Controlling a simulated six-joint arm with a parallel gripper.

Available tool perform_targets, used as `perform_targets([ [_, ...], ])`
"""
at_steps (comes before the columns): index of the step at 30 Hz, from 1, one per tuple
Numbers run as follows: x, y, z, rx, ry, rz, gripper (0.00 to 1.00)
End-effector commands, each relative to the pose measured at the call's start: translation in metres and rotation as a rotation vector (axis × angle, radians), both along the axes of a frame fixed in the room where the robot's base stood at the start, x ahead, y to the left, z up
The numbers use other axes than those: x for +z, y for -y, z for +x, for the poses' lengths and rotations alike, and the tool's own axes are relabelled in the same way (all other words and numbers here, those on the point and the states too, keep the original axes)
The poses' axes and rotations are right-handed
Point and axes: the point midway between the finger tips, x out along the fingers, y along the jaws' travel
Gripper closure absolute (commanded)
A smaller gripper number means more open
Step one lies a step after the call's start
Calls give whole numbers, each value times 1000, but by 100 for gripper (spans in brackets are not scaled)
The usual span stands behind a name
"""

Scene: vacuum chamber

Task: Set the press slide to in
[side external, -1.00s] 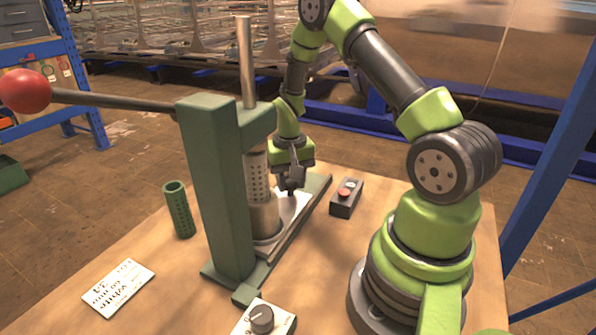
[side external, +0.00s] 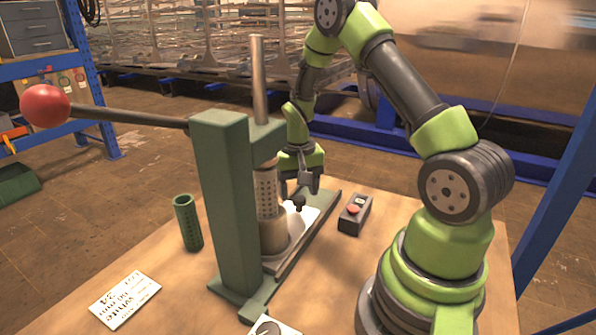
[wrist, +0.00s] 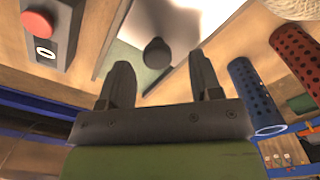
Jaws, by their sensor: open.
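The green press (side external: 226,190) stands on the table. Its slide, a pale plate (side external: 311,217) with a black knob (side external: 299,203), lies on a rail at the press base. A beige cylinder (side external: 273,238) stands at the press end of the slide, below a perforated metal cylinder (side external: 266,190) under the press head. My gripper (side external: 301,187) is open and empty, just above the knob. In the wrist view, the knob (wrist: 157,53) shows just beyond and between my open fingertips (wrist: 160,72), apart from them.
A control box with a red button (side external: 354,212) stands right of the rail. A blue perforated tube (wrist: 254,95) shows in the wrist view.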

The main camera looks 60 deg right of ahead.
Motion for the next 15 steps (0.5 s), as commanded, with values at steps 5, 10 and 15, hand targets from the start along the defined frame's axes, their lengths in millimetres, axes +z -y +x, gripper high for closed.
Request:
perform_targets([
  [5, 38, 0, 1, 0, 6, -4, 41],
  [10, 65, 0, 1, 0, 4, -1, 41],
  [15, 77, -1, 0, 1, 1, 1, 41],
])
